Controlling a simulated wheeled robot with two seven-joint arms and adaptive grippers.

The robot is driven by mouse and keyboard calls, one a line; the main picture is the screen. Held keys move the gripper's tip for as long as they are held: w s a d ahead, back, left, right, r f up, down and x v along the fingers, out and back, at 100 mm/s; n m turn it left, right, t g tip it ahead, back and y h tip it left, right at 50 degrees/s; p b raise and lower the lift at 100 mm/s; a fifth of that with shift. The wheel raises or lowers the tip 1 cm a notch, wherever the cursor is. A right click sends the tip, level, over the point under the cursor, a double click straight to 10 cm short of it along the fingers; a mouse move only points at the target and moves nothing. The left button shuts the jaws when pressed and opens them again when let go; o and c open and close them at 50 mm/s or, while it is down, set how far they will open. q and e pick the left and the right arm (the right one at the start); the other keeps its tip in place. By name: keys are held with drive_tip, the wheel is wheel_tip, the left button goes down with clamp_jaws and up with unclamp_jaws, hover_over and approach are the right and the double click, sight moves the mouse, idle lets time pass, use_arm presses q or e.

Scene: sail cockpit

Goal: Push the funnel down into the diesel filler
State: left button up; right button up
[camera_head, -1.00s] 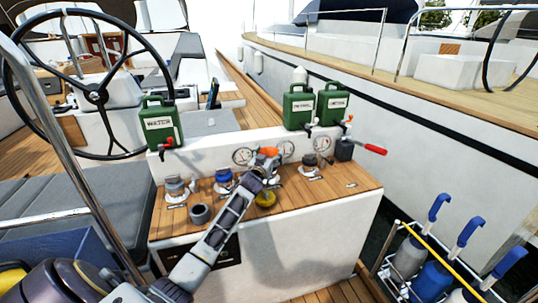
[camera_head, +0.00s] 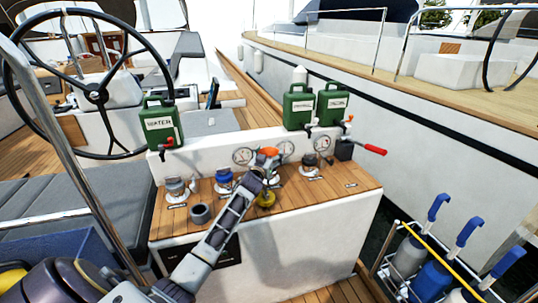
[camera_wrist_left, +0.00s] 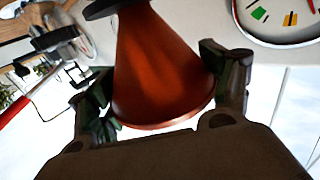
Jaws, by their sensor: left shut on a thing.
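My left gripper (camera_head: 264,165) is shut on the orange-red funnel (camera_head: 270,152) above the wooden-topped console. In the left wrist view, the funnel (camera_wrist_left: 160,70) sits between the two dark fingers (camera_wrist_left: 168,90). Its wide rim is at the bottom of that picture, and it narrows toward a dark round part (camera_wrist_left: 112,7) at the top edge. I cannot tell whether that part belongs to the funnel or to a filler. The arm hides the console under the gripper. Filler labels are too small to read, so I cannot tell which is diesel. My right gripper is out of view.
On the console (camera_head: 330,198) stand a grey filler (camera_head: 174,187), a blue one (camera_head: 223,178), a dark one (camera_head: 309,163), a yellow piece (camera_head: 265,199) and a dark cup (camera_head: 200,214). Gauges (camera_head: 242,156) and green cans (camera_head: 298,107) stand behind. A red-handled lever (camera_head: 372,149) is at right.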

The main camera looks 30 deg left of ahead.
use_arm(q)
drive_tip(key=shift+f+b, duration=0.35)
drive_tip(key=shift+f, duration=0.25)
idle(0.9)
drive_tip(key=o, duration=0.8)
drive_tip(key=shift+s, duration=0.2)
drive_tip(key=shift+p+v, duration=2.7)
drive_tip(key=shift+v, duration=2.65)
